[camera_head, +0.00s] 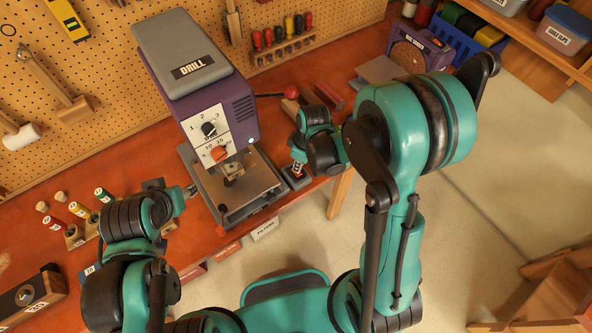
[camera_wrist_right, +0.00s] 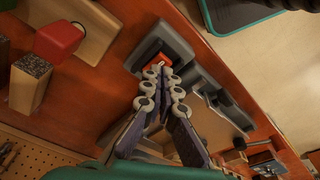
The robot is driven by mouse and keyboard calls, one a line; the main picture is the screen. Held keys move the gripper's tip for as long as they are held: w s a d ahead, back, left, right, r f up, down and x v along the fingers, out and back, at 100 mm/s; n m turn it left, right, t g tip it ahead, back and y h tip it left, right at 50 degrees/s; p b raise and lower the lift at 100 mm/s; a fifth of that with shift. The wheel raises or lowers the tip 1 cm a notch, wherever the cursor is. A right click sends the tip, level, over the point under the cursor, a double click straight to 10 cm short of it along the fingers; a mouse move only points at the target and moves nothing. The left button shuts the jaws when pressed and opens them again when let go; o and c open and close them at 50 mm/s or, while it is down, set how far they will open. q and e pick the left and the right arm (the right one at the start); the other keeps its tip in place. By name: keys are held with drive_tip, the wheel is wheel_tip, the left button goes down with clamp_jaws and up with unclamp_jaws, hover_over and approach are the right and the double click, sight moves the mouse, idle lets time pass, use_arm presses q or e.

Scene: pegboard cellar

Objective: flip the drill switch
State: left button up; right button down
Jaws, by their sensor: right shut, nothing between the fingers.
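The drill (camera_head: 205,80) is a purple and grey machine with a white dial panel and a grey base plate. A dark grey switch box (camera_head: 297,181) sits on the bench just right of the drill's base. In the right wrist view the box (camera_wrist_right: 178,42) carries an orange-red switch (camera_wrist_right: 158,61). My right gripper (camera_head: 297,168) is shut and empty, its tips right at the switch; the wrist view shows the tips (camera_wrist_right: 158,72) over its edge. Contact and the switch's position cannot be told. My left gripper (camera_head: 190,190) is left of the drill's base; its fingers are unclear.
A red knob (camera_head: 291,92) on a lever and wooden blocks (camera_head: 290,109) lie behind my right gripper. Labelled bottles (camera_head: 80,211) stand in a rack at left. A pegboard (camera_head: 110,60) backs the bench. The bench front edge is close to the switch box.

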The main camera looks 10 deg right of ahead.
drive_tip(key=shift+f+b, duration=0.95)
drive_tip(key=shift+f, duration=0.1)
idle(0.4)
drive_tip(key=shift+r+p, duration=2.5)
drive_tip(key=shift+r, duration=1.05)
drive_tip(key=shift+s+d+b, duration=0.1)
drive_tip(key=shift+b, duration=0.4)
drive_tip(key=s+d+m+t+h+b, duration=0.1)
drive_tip(key=s+d+m+t+b, duration=0.3)
drive_tip(key=s+m+b, duration=0.6)
drive_tip(key=f+t+b, duration=0.1)
drive_tip(key=t+b, duration=0.1)
drive_tip(key=b, duration=0.4)
drive_tip(key=shift+d, duration=0.2)
